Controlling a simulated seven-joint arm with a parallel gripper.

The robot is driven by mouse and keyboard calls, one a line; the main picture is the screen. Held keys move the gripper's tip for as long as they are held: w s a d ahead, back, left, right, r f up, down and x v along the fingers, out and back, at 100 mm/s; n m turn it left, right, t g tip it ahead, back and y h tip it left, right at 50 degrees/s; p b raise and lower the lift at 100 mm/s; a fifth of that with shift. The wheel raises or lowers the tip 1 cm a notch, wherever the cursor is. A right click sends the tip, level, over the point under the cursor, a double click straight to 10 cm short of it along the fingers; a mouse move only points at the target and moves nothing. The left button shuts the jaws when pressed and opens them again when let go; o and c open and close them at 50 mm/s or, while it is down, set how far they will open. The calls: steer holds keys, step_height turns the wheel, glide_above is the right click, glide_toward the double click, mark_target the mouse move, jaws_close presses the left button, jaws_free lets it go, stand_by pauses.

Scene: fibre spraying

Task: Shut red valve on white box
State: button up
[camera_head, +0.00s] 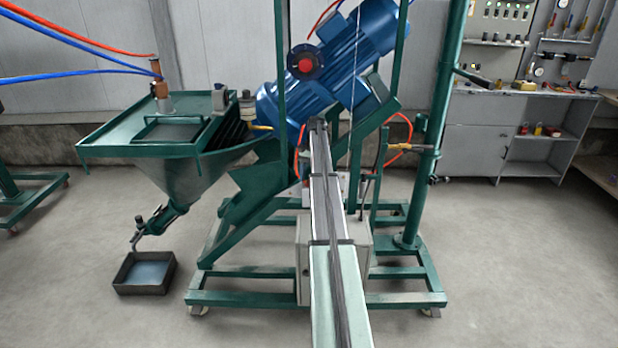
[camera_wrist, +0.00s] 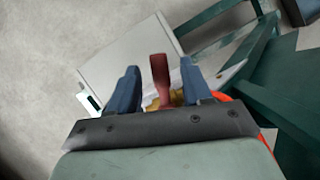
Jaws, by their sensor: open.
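In the wrist view, the red valve handle (camera_wrist: 160,76) stands between the two fingers of my gripper (camera_wrist: 158,80). The fingers are spread, with a gap on each side of the handle. A brass valve body (camera_wrist: 178,97) shows just behind the handle, partly hidden. The white box (camera_wrist: 124,62) lies behind the fingers, tilted in this view. In the head view, the white box (camera_head: 362,240) sits low inside the green frame, and my arm covers its middle. The red handle and my fingertips cannot be made out there.
A green wheeled frame (camera_head: 250,299) surrounds the box and carries a blue motor (camera_head: 368,45). A green hopper (camera_head: 185,178) stands at left above a dark tray (camera_head: 145,273). In the wrist view, green beams (camera_wrist: 290,90) and an orange hose (camera_wrist: 222,97) lie close at right.

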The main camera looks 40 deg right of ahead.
steer(key=w+d+r+m+t, duration=0.1)
steer(key=d+r+m, duration=0.1)
steer(key=r, duration=0.4)
steer(key=d+r+m+t, duration=0.2)
steer(key=r+m, duration=0.3)
steer(key=r, duration=0.1)
steer(key=shift+w+d+r+m, duration=0.3)
steer(key=shift+w+d+r, duration=0.05)
steer(key=shift+d+r, duration=0.05)
stand_by(0.6)
steer(key=w+a+f+n+g+h, duration=0.1)
steer(key=a+f+h, duration=0.6)
steer(key=a+h, duration=0.3)
steer(key=w+a+f+n+g+h, duration=0.1)
steer(key=a+f+g+h, duration=0.1)
steer(key=a+f+h, duration=0.8)
steer(key=s+d+r+h, duration=0.1)
steer(key=d+r+h, duration=0.1)
steer(key=d, duration=1.3)
steer(key=shift+s+d, duration=0.3)
